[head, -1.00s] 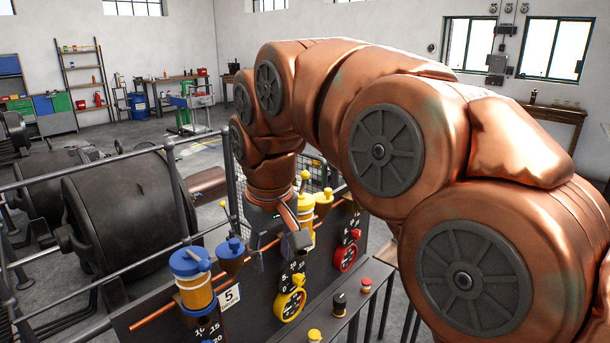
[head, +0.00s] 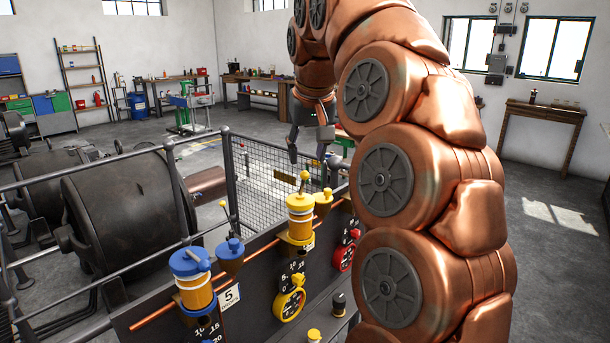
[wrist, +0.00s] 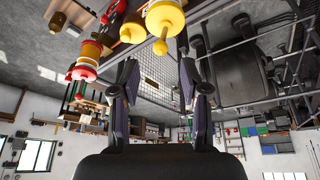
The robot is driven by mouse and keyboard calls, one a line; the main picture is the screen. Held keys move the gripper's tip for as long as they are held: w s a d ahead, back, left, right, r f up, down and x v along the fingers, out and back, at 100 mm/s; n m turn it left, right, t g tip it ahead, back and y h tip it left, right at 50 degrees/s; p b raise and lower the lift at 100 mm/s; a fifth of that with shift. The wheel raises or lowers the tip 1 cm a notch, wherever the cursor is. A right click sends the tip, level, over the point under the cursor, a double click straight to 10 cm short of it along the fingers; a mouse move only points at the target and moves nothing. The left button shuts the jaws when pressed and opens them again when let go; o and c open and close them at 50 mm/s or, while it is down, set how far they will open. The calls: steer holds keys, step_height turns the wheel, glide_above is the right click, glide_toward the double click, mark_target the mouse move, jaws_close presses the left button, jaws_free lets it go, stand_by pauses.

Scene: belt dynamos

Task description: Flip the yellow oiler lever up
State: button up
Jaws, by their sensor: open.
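The yellow oiler (head: 300,222) stands on the dark panel, with a yellow cap and an amber body. Its lever (head: 304,182) stands up from the cap, a thin stalk with a round knob. In the wrist view, which is upside down, the oiler (wrist: 165,17) is at the top and its lever (wrist: 160,46) points down the picture, between the fingers' lines. My gripper (head: 312,156) is open and empty, above and beyond the oiler, apart from it. Both fingers show in the wrist view (wrist: 160,75), with nothing between them.
A blue oiler (head: 192,280) with a flat-lying lever stands to the left on the panel. A yellow dial (head: 290,300) and a red dial (head: 345,254) sit on the panel face. A red oiler (wrist: 88,62) shows in the wrist view. A mesh guard (head: 265,180) stands behind.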

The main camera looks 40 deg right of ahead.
mark_target(305, 172)
steer(key=shift+p+x, duration=0.85)
steer(key=shift+x, duration=2.7)
steer(key=shift+a, duration=0.1)
steer(key=shift+c, duration=0.4)
jaws_close()
